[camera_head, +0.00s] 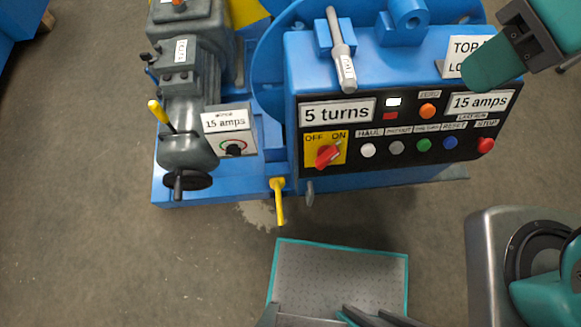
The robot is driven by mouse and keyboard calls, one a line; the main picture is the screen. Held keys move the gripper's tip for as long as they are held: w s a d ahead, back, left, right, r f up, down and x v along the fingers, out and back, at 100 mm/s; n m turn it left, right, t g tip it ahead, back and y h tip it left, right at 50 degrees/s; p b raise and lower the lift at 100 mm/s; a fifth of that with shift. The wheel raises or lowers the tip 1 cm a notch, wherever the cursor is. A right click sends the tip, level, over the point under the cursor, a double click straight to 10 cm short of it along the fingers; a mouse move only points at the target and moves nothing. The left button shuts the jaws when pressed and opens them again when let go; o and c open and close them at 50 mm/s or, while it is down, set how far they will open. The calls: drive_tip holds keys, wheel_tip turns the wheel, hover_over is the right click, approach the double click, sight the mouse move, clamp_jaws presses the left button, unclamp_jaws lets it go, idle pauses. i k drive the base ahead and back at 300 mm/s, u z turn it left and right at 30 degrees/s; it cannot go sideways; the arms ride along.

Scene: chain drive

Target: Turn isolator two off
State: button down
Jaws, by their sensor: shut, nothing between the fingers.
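A red rotary switch (328,155) sits on a yellow plate (310,150) marked OFF and ON, at the left of the black control panel (380,165). Its handle lies diagonally, from lower left to upper right, with the upper right end towards ON. No label reading isolator two can be made out. A second, smaller black knob (233,149) is on the white box (245,136) to the left. Parts of my arm show at the upper right and lower right, apart from the switch in the picture.
Lamps and a row of coloured push buttons (424,145) run right of the switch. A grey metal tool (341,52) lies on the blue housing above. A yellow-handled lever (279,202) projects below the panel. Grey floor (80,250) is clear at lower left.

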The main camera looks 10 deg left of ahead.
sight(326, 154)
drive_tip(key=u, duration=1.55)
drive_tip(key=i, duration=0.25)
drive_tip(key=z, duration=4.4)
drive_tip(key=k, duration=1.65)
drive_tip(key=u, duration=0.1)
